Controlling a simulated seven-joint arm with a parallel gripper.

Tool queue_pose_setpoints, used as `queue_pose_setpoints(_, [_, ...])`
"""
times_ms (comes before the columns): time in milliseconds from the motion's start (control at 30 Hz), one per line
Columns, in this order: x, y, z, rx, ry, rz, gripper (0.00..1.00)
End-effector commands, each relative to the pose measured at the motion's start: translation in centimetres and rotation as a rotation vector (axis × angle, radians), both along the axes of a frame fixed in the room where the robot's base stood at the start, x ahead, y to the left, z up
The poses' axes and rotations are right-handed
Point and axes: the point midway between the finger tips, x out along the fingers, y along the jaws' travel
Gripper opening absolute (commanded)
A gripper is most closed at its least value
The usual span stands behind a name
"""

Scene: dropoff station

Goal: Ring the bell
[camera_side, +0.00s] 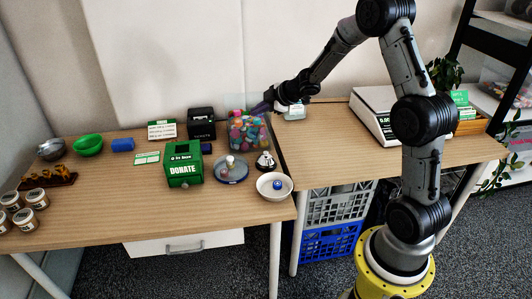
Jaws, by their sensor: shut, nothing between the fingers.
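A clear gap shows between the fingers and the bell. How far my gripper is in depth from the bin's edge I cannot tell.
A clear bin (248,131) of colourful items stands behind the bell. The right table (330,150) has clear room.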

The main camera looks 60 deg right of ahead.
Motion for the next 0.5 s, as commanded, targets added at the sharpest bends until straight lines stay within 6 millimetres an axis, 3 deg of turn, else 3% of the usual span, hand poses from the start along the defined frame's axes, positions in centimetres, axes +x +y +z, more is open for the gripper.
queue_pose_setpoints(100, [-0.9, -1.8, -3.2, 0.027, 0.049, -0.037, 0.00])
queue_pose_setpoints(200, [-1.6, -2.7, -4.8, 0.042, 0.074, -0.058, 0.00])
queue_pose_setpoints(500, [-2.2, -3.7, -5.4, 0.051, 0.085, -0.080, 0.00])
